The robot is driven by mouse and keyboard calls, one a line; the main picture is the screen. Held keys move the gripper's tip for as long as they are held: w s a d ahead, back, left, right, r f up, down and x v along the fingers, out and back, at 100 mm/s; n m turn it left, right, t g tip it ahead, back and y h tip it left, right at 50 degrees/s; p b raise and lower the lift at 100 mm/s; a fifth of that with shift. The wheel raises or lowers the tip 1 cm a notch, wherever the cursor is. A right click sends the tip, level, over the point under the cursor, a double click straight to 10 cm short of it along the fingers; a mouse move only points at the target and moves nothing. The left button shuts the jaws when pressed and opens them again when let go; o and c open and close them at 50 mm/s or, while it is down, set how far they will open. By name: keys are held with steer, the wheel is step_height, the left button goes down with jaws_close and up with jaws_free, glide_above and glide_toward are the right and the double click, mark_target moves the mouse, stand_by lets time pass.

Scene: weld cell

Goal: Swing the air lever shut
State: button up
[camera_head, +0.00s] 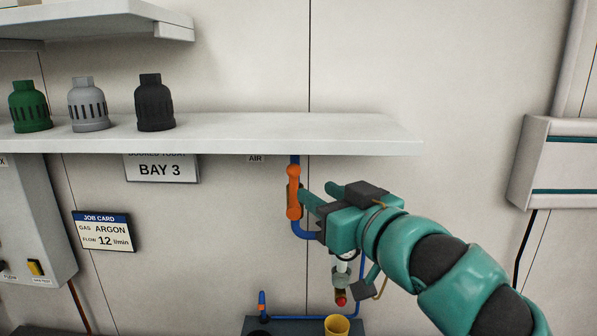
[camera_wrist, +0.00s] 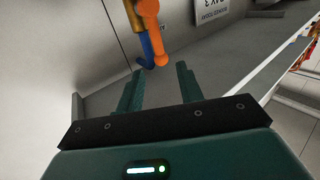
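The orange air lever (camera_head: 293,190) stands roughly upright in the head view, on a blue pipe (camera_head: 299,229) against the wall below the shelf, under a small AIR label (camera_head: 256,158). In the wrist view the orange lever (camera_wrist: 150,30) shows at the top, beyond my fingertips, with a yellow-orange part and a blue pipe (camera_wrist: 146,51) beside it. My gripper (camera_head: 316,190) is just right of the lever in the head view. In the wrist view my gripper (camera_wrist: 160,72) has its two teal fingers apart with nothing between them. I cannot tell whether a finger touches the lever.
The white shelf (camera_head: 280,130) runs above the lever, bearing green (camera_head: 30,108), grey (camera_head: 88,106) and black (camera_head: 154,104) slotted caps. A yellow cup (camera_head: 337,325) stands below on a dark surface. A wall box (camera_head: 555,165) is at right.

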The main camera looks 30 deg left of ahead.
mark_target(296, 179)
steer(key=shift+p+x, duration=1.4)
steer(key=shift+x, duration=2.4)
steer(key=shift+c, duration=0.5)
jaws_close()
